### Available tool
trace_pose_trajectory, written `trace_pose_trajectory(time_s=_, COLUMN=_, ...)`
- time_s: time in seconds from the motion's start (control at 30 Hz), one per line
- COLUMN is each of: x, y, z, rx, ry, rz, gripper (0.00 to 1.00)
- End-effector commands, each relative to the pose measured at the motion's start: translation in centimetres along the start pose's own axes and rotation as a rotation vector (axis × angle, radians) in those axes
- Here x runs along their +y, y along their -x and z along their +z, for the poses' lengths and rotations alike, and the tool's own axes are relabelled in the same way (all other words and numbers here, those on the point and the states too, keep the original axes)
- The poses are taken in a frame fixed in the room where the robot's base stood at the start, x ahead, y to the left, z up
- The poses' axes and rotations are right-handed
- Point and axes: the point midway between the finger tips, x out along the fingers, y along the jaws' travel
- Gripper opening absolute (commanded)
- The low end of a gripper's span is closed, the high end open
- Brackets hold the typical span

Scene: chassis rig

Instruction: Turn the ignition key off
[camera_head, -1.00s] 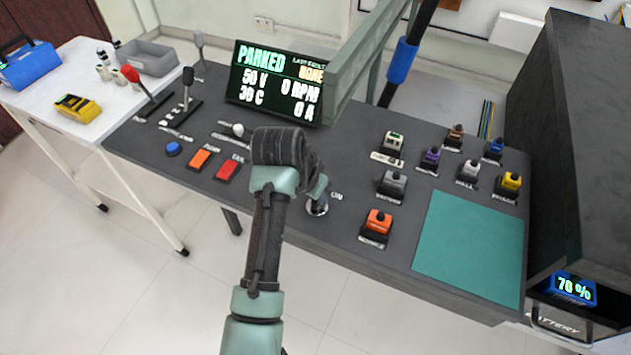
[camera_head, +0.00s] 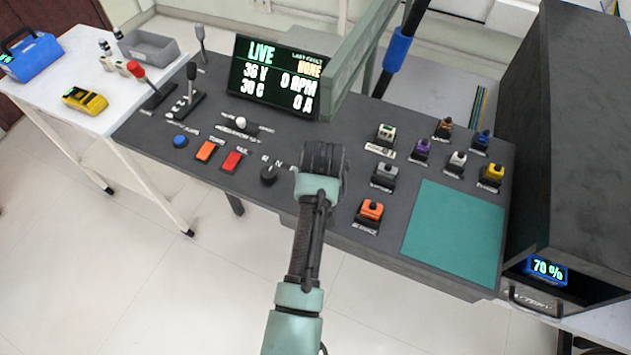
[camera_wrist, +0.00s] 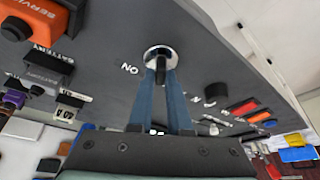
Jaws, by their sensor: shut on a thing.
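In the wrist view, my gripper (camera_wrist: 161,76) is shut, with its two blue fingers on the ignition key (camera_wrist: 160,68). Only a dark part of the key shows between the fingers. The fingers stand at the ignition switch's round silver collar (camera_wrist: 160,52), beside a white ON label (camera_wrist: 129,69). In the head view, my wrist covers the key and the fingertips. The display (camera_head: 277,77) reads LIVE, 36 V, 30 C, 0 RPM and 0 A, with last fault NONE.
A black knob (camera_head: 268,175) marked R N F stands left of my wrist. Red (camera_head: 231,161) and orange (camera_head: 206,150) buttons lie farther left. An orange service plug (camera_head: 371,210) and a grey battery plug (camera_head: 383,174) stand close on the right. A teal mat (camera_head: 455,235) is bare.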

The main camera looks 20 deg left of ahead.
Motion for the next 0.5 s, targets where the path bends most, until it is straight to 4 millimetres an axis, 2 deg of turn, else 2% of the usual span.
trace_pose_trajectory(time_s=0.47, x=0.0, y=0.01, z=-0.06, rx=0.001, ry=0.017, rz=-0.007, gripper=0.0)
trace_pose_trajectory(time_s=0.5, x=-0.01, y=0.01, z=-0.06, rx=0.001, ry=0.017, rz=-0.007, gripper=0.18)
